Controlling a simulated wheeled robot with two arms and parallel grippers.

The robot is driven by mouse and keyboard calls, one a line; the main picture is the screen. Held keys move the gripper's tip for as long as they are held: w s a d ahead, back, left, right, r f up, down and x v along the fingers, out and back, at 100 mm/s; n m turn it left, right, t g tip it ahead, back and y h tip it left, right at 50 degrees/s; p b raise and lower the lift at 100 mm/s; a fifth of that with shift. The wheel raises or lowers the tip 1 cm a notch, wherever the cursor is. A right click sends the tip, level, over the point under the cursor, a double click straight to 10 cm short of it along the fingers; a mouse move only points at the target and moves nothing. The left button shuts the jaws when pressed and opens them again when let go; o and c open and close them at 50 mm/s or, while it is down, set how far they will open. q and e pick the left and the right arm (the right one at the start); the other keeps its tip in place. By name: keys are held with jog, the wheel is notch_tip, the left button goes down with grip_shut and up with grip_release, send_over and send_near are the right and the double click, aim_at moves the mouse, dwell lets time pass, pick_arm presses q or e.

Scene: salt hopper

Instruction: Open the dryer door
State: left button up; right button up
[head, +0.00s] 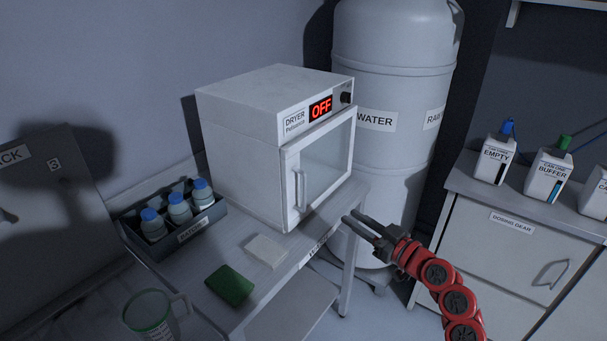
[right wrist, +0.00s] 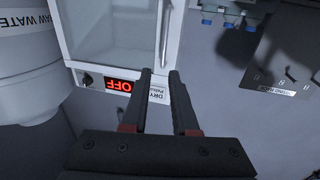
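The dryer (head: 240,140) is a white box on the bench, its display reading OFF in red. Its glass-panelled door (head: 328,152) looks shut, with an upright bar handle (head: 300,191) near the door's left edge. In the right wrist view the dryer appears upside down, with the door (right wrist: 112,30) at the top and the handle (right wrist: 165,38) just beyond the fingertips. My right gripper (head: 350,216) is open and empty, in front of the dryer, right of the handle and apart from it. It also shows in the wrist view (right wrist: 159,74). My left gripper is out of view.
A tall water tank (head: 390,80) stands close behind the dryer's right side. A white block (head: 266,250), a green pad (head: 230,285), a jug (head: 152,318) and a bottle tray (head: 178,236) occupy the bench. A cabinet (head: 500,235) with labelled cans stands at the right.

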jog(key=p, duration=0.5)
send_over(304, 208)
jog(key=shift+w+r, duration=0.15)
jog(key=shift+w, duration=0.15)
grip_shut()
dwell(1.2)
